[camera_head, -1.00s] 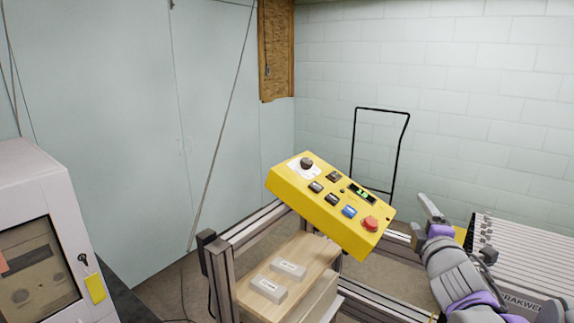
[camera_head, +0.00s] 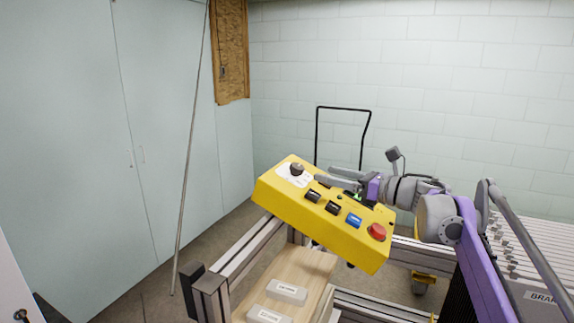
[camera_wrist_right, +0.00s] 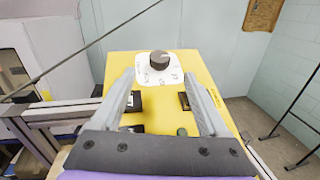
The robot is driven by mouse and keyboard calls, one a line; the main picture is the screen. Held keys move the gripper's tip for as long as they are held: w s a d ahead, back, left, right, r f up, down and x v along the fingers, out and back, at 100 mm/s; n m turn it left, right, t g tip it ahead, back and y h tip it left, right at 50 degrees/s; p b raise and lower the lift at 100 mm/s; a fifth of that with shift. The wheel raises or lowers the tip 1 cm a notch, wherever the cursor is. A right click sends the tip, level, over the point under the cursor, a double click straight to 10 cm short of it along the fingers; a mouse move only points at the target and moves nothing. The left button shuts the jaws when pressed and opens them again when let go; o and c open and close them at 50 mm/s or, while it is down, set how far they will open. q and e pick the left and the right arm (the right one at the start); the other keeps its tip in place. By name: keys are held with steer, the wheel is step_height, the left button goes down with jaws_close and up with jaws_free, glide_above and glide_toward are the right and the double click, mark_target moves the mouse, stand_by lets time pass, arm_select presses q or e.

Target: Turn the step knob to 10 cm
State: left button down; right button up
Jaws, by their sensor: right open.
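The step knob (camera_head: 297,168) is a dark round knob on a white dial plate at the upper left of the yellow control box (camera_head: 280,205). In the right wrist view the knob (camera_wrist_right: 159,60) stands beyond my fingertips, between their lines, with marks on the plate (camera_wrist_right: 150,76) too small to read. My right gripper (camera_head: 322,182) is open over the box, its fingers pointing at the knob and apart from it. Its two fingers (camera_wrist_right: 163,80) show empty in the wrist view. The gripper partly hides the green display (camera_head: 352,195). My left gripper is not in view.
Two pale blocks (camera_head: 287,292) lie on a wooden board below. A black-framed cart handle (camera_head: 343,108) stands behind the box.

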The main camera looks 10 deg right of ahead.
mark_target(298, 166)
steer(key=shift+w+a, duration=0.25)
steer(key=shift+a, duration=0.05)
steer(key=p+x, duration=0.1)
steer(key=x, duration=0.8)
steer(key=shift+w, duration=0.1)
jaws_close()
